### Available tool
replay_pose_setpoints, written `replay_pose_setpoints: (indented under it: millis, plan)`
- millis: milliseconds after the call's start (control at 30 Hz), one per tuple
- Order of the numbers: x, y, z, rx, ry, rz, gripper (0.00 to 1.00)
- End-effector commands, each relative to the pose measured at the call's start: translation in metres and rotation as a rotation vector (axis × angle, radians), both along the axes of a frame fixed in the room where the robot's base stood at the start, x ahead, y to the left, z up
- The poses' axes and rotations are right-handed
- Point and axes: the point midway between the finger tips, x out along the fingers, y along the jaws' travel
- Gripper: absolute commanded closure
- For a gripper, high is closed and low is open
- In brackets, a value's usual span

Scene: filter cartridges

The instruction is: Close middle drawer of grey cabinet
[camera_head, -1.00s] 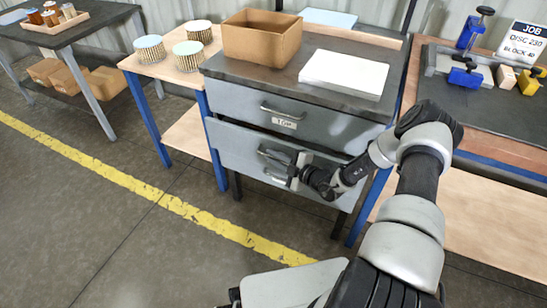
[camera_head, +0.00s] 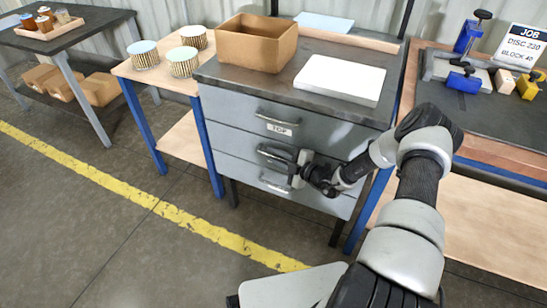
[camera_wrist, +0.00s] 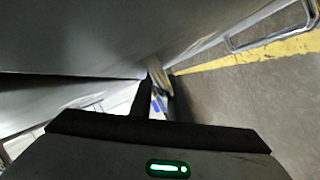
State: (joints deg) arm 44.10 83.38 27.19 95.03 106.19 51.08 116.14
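The grey cabinet (camera_head: 215,108) has a top drawer (camera_head: 235,108) marked TOP, a middle drawer (camera_head: 232,142) and a bottom drawer (camera_head: 237,171), each with a bar handle. The wrist view shows a grey drawer face (camera_wrist: 80,35) close by and a lower handle (camera_wrist: 268,28).
A cardboard box (camera_head: 257,45) and a white slab (camera_head: 340,80) sit on the cabinet top. Left is a side table (camera_head: 155,78) with pleated filters. Right is a workbench (camera_head: 485,125) with blue clamps. Open floor with a yellow line (camera_head: 150,203) lies in front.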

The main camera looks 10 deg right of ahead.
Motion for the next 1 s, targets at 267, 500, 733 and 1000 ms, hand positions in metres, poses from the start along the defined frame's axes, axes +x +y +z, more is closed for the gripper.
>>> replay_pose_setpoints:
  millis: [267, 500, 733, 1000]
  plan:
    - [-0.001, -0.002, 0.001, 0.002, 0.0, -0.003, 0.83]
    - [-0.03, -0.022, 0.01, 0.003, 0.003, -0.005, 0.83]
    - [-0.076, -0.054, 0.023, 0.001, 0.002, -0.004, 0.83]
    - [-0.121, -0.085, 0.034, 0.0, 0.0, -0.002, 0.83]
